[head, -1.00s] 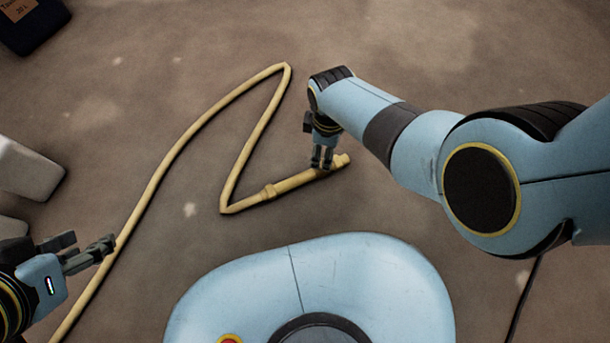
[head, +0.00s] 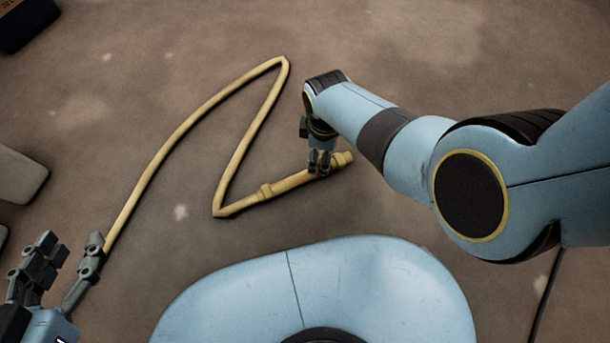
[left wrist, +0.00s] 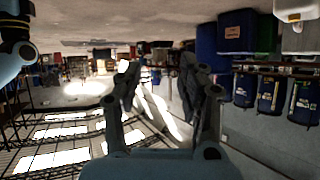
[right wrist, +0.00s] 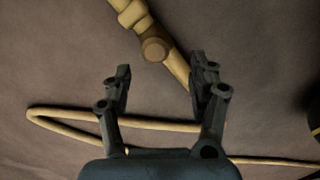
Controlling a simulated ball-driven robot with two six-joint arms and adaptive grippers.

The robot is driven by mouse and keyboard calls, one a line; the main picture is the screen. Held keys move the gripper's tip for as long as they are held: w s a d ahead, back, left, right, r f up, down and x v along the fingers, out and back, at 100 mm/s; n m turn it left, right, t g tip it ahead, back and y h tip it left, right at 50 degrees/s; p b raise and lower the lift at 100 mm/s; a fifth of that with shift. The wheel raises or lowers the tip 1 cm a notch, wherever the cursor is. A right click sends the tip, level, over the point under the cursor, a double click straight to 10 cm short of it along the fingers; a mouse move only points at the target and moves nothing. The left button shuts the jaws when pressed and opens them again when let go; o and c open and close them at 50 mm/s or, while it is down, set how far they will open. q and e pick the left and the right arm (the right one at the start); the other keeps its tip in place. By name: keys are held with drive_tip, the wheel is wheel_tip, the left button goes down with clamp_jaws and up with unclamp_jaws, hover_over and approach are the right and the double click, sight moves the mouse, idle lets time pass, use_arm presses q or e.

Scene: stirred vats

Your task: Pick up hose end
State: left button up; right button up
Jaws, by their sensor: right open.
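The yellow hose (head: 160,155) lies on the floor in a sharp bend. My left gripper (head: 70,245) is open and empty at the lower left, with one finger overlapping the hose in the picture.
A pale block-like object (head: 18,175) stands at the left edge and a dark container (head: 25,25) at the top left. A black cable (head: 548,295) lies at the lower right. The floor around the hose is clear. Blue barrels (left wrist: 270,95) show in the left wrist view.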

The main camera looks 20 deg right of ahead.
sight(306, 176)
drive_tip(key=shift+d+f+b, duration=0.25)
drive_tip(key=shift+f+b, duration=0.5)
drive_tip(key=shift+f, duration=0.1)
use_arm(q)
drive_tip(key=w+d+r+m+t+h+b, duration=0.1)
drive_tip(key=w+r+t, duration=0.35)
drive_tip(key=r, duration=0.25)
drive_tip(key=w+d+r+t+h, duration=0.1)
drive_tip(key=w+r+t, duration=0.2)
drive_tip(key=w+r, duration=0.35)
use_arm(e)
drive_tip(key=shift+d+f, duration=0.2)
drive_tip(key=shift+f, duration=0.4)
drive_tip(key=shift+f+b, duration=0.7)
drive_tip(key=shift+b, duration=0.05)
drive_tip(key=shift+f+b, duration=0.5)
use_arm(q)
wheel_tip(306, 176, up, 16)
drive_tip(key=s+d+m+t+h, duration=0.1)
drive_tip(key=s+m+t+h, duration=0.1)
drive_tip(key=m+t+h, duration=0.2)
drive_tip(key=shift+s+d+t+h, duration=0.25)
drive_tip(key=shift+t+h, duration=0.45)
drive_tip(key=shift+t, duration=0.55)
use_arm(e)
drive_tip(key=shift+w, duration=0.1)
clamp_jaws()
